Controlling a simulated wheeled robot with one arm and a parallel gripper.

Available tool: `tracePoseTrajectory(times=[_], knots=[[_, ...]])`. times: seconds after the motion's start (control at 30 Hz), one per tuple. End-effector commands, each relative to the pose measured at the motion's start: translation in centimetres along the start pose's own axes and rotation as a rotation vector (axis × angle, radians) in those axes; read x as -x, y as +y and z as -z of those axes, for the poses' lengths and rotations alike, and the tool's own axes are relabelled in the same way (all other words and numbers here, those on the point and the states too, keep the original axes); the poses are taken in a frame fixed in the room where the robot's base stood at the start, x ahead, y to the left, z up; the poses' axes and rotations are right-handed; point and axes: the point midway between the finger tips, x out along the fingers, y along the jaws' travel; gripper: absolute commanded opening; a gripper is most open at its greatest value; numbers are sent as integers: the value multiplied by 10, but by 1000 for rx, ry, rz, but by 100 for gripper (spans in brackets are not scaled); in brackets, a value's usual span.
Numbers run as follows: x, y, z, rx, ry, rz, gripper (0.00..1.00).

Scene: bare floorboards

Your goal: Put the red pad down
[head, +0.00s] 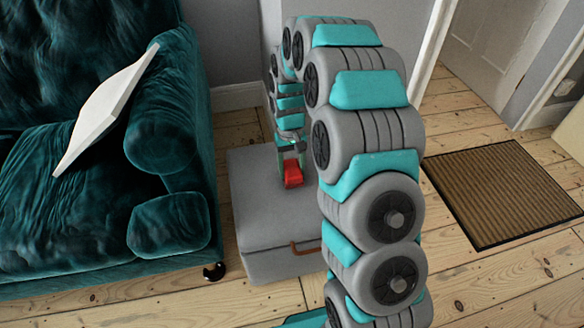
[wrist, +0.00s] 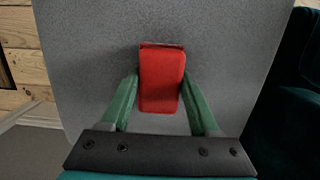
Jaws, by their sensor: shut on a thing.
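The red pad (head: 293,174) is a small red block held at the end of my arm, over the grey box-like ottoman in the head view. In the wrist view the red pad (wrist: 161,80) sits between the two green fingers of my gripper (wrist: 160,103), one finger at each side. My gripper (head: 290,160) is shut on it and points down at the ottoman's top. The grey ottoman (head: 262,205) has a brown handle on its front, and its top (wrist: 85,60) fills most of the wrist view. I cannot tell whether the pad touches the top.
A dark teal velvet sofa (head: 165,135) stands close to the ottoman's left, with a white panel (head: 105,110) leaning on its seat and arm. A brown doormat (head: 500,190) lies on the floorboards at the right. The ottoman's top around the pad is clear.

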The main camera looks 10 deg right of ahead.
Motion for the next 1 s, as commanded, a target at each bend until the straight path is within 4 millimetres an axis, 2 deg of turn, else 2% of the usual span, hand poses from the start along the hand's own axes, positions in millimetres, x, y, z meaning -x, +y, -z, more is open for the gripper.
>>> tracePoseTrajectory(times=[0.27, 0.3, 0.53, 0.83, 1.0], knots=[[-4, 0, 0, 0, 0, 0, 10], [-3, 0, 0, 0, 0, 0, 66], [-3, 0, 0, 0, 0, 0, 92], [0, 0, 0, 0, 1, 0, 92], [19, 0, 0, 0, 2, -1, 92]])
